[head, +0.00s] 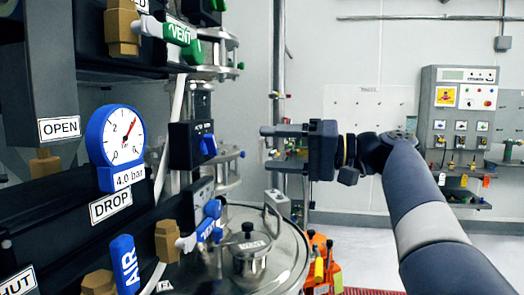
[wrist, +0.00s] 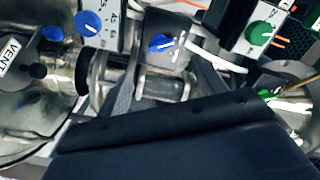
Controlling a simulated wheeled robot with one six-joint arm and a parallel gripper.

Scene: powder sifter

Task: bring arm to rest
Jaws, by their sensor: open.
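My arm reaches in from the lower right of the head view, bent at a joint, and points left toward the powder equipment. My gripper (head: 268,148) is open, with its two fingers apart and nothing visible between them. In the head view it appears just right of the machine's metal clamps and vessels; I cannot tell the exact gap. In the wrist view, the fingers of my gripper (wrist: 165,88) spread to either side of metal fittings seen behind them. The dark gripper body hides the lower part of that view.
A lidded steel vessel (head: 250,275) stands below my gripper. A control panel (head: 466,105) hangs on the back wall. An orange item (head: 322,268) stands beyond the vessel.

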